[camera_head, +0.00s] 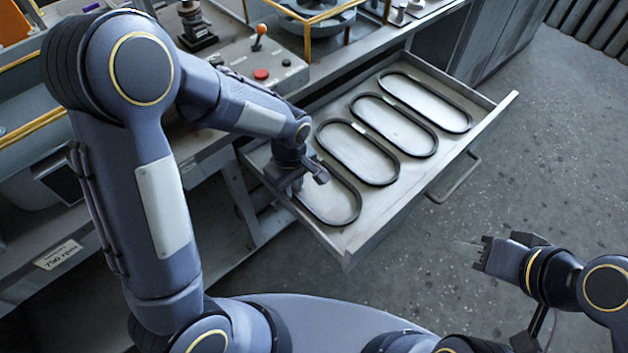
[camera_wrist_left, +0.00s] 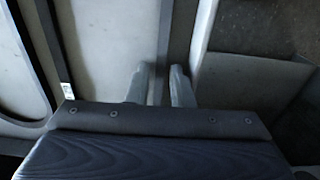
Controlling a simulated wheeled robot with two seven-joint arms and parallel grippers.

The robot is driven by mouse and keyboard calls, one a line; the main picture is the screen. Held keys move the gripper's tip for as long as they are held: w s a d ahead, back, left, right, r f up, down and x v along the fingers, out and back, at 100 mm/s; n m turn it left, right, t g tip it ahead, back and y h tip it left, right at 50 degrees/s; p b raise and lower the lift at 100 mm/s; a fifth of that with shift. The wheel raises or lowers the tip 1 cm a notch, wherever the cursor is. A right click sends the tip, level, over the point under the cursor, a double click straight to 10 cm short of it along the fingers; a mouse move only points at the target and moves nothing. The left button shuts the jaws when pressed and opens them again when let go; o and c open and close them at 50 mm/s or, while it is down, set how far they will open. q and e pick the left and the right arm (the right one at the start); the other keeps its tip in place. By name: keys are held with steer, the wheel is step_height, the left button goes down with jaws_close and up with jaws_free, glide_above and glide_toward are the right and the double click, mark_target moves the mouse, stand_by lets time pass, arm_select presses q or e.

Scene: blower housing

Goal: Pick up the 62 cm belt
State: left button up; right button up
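Several black oval belts lie side by side in the open drawer (camera_head: 372,222). The nearest belt (camera_head: 345,222) is partly hidden under my left gripper (camera_head: 318,172). The others are a second belt (camera_head: 322,134), a third belt (camera_head: 437,140) and the farthest belt (camera_head: 470,122). Small pale tags show on some belts, too small to read, so I cannot tell which is 62 cm. In the left wrist view, the fingers (camera_wrist_left: 160,88) stand apart with a dark strand (camera_wrist_left: 166,40) between them. My right gripper (camera_head: 483,254) is empty, away from the drawer; its finger gap is unclear.
The drawer's front wall (camera_head: 430,183) has a handle (camera_head: 455,182). The workbench above carries a control box (camera_head: 262,70) with a red button and an orange-tipped lever, close to my left arm. The grey floor (camera_head: 560,150) to the right is clear.

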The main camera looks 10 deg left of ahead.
arm_select(q)
jaws_close()
steer(key=shift+r, duration=0.1)
step_height(320, 180, up, 15)
steer(key=p, duration=0.5)
stand_by(0.4)
